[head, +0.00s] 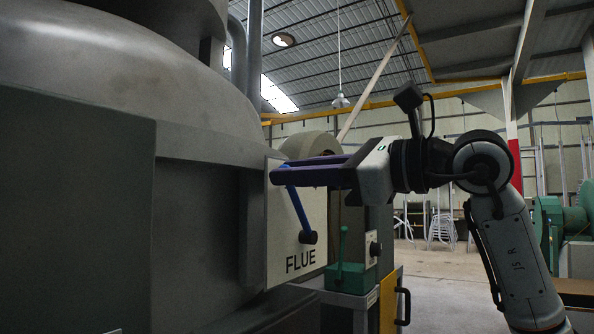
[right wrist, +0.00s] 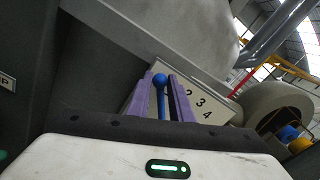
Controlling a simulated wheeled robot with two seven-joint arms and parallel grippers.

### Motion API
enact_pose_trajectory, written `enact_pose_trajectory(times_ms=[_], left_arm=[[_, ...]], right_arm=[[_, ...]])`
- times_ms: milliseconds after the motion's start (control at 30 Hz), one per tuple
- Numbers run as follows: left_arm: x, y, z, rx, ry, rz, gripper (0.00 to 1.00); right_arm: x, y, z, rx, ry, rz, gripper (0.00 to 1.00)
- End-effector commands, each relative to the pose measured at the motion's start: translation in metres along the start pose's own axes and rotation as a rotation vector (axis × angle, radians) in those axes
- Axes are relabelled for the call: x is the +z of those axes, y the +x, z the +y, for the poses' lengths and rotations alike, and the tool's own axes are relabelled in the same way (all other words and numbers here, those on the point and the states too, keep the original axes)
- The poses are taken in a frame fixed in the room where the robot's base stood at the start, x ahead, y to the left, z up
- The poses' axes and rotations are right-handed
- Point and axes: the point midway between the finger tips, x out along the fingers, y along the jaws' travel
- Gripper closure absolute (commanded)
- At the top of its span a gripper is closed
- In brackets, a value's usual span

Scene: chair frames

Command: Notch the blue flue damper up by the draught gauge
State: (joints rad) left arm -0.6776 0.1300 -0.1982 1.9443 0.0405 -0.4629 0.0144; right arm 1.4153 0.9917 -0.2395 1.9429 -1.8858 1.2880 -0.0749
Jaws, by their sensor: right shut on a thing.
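The blue flue damper lever (head: 298,212) stands on a pale plate (head: 283,255) marked FLUE, tilted up and to the left from its dark pivot. My right gripper (head: 284,172), with purple fingers, reaches in from the right and is shut on the upper end of the lever. In the right wrist view the lever's round blue knob (right wrist: 160,79) shows between the two fingertips. The numbers 2, 3 and 4 show on the plate to the right of the fingers; any lower number is hidden. I cannot make out a draught gauge. My left gripper is not in view.
A big grey vessel (head: 90,75) fills the left side, close to the plate. A green lever unit (head: 345,277) and a dark knob (head: 375,249) stand right of the plate, below my right arm. Open floor and stacked chair frames (head: 441,231) lie behind.

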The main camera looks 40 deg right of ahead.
Motion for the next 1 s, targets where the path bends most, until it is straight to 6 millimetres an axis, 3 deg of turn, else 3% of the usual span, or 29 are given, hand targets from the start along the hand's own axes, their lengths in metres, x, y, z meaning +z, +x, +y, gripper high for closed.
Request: enact_pose_trajectory(times_ms=[400,1000], left_arm=[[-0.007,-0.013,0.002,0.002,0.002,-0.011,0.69],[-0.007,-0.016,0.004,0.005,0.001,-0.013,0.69]], right_arm=[[0.003,-0.002,-0.032,-0.008,0.002,0.001,0.93],[0.002,-0.002,-0.041,-0.008,0.002,0.001,0.93]])
